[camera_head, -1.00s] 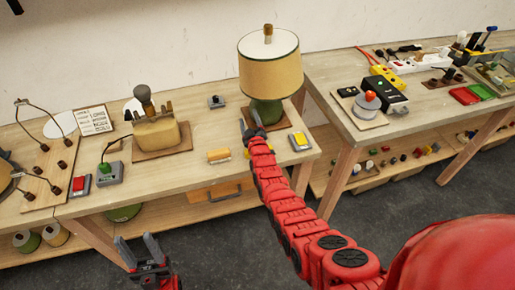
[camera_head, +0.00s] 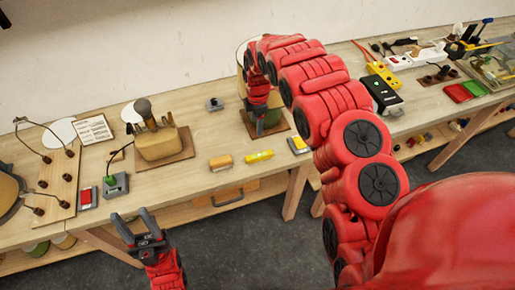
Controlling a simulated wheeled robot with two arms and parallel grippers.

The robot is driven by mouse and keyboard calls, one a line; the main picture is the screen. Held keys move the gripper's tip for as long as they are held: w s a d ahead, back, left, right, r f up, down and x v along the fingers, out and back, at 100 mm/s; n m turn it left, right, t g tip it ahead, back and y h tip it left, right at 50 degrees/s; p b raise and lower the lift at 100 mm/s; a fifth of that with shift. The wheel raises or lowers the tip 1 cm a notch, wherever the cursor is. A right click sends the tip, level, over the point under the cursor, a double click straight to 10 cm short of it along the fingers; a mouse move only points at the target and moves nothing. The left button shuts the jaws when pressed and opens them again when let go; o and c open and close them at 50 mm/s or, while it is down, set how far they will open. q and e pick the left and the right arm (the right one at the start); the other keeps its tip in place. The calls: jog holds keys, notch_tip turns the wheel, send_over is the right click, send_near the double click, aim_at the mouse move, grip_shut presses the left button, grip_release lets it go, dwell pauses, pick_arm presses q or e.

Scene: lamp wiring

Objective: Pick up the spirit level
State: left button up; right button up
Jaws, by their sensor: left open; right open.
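The spirit level (camera_head: 258,157) is a small yellow bar lying near the front edge of the left workbench, just right of a tan-orange block. My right gripper (camera_head: 258,129) is above the bench behind the spirit level, in front of the lamp's green base, and apart from the level. Its fingers point down and look empty, partly hidden by shadow and the arm. My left gripper (camera_head: 133,226) is open and empty, in front of the bench at lower left.
The lamp (camera_head: 241,56) is mostly hidden behind my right arm. The tan-orange block (camera_head: 221,162) and a yellow switch (camera_head: 298,144) flank the level. The second workbench (camera_head: 437,105) holds a black-and-yellow device and power strips.

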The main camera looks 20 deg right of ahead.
jog(key=s+r, duration=0.1)
jog(key=b, duration=0.6)
send_over(259, 155)
jog(key=shift+g, duration=0.3)
notch_tip(259, 155, down, 11)
jog(key=shift+w+f, duration=0.1)
jog(key=shift+w, duration=0.05)
jog(key=shift+d+f, duration=0.1)
jog(key=shift+f, duration=0.35)
jog(key=shift+f+p, duration=0.65)
jog(key=shift+p, duration=0.15)
notch_tip(259, 155, down, 2)
jog(key=shift+f+p, duration=0.1)
jog(key=shift+p, duration=0.3)
jog(key=shift+f, duration=0.8)
